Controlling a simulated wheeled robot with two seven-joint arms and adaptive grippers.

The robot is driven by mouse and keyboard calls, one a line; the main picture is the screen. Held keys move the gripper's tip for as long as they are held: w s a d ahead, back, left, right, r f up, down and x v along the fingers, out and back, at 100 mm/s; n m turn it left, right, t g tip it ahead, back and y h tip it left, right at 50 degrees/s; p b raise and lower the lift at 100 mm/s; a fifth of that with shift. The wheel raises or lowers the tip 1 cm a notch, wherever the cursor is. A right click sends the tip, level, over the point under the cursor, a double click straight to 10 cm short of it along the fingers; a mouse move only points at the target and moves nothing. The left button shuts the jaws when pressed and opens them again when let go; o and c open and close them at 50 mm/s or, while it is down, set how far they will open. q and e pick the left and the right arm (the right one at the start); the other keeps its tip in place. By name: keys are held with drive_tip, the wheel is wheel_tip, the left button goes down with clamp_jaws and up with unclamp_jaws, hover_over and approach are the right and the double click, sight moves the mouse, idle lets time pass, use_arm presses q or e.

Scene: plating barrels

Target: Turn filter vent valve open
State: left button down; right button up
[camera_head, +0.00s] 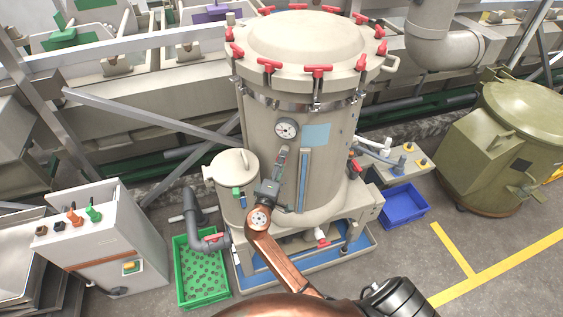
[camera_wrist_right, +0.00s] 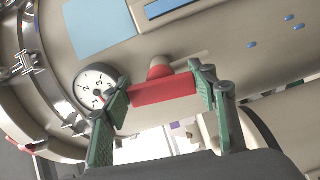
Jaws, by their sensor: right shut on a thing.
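The filter (camera_head: 300,80) is a tall beige vessel with red clamp knobs around its lid. The vent valve's red handle (camera_wrist_right: 165,89) sits on a short round stem below the pressure gauge in the right wrist view. My right gripper (camera_wrist_right: 160,92) is shut on this handle, with one green-padded finger at each end of it. In the head view my right gripper (camera_head: 281,158) is against the vessel front, below the gauge (camera_head: 286,128), and hides the handle. The gauge also shows in the right wrist view (camera_wrist_right: 97,85). My left gripper is not in view.
A smaller beige canister (camera_head: 234,172) stands left of the vessel. A green crate (camera_head: 202,285) and a blue bin (camera_head: 403,204) are on the floor. A control cabinet (camera_head: 100,235) is at left and an olive tank (camera_head: 505,140) at right. Floor is clear at lower right.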

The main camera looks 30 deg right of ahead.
drive_tip(key=shift+r+n+p, duration=0.1)
drive_tip(key=shift+n+p, duration=0.2)
drive_tip(key=shift+n, duration=0.3)
drive_tip(key=o, duration=1.2)
drive_tip(key=shift+a, duration=0.1)
drive_tip(key=v, duration=0.7)
drive_tip(key=shift+s+a, duration=0.1)
drive_tip(key=shift+s, duration=0.1)
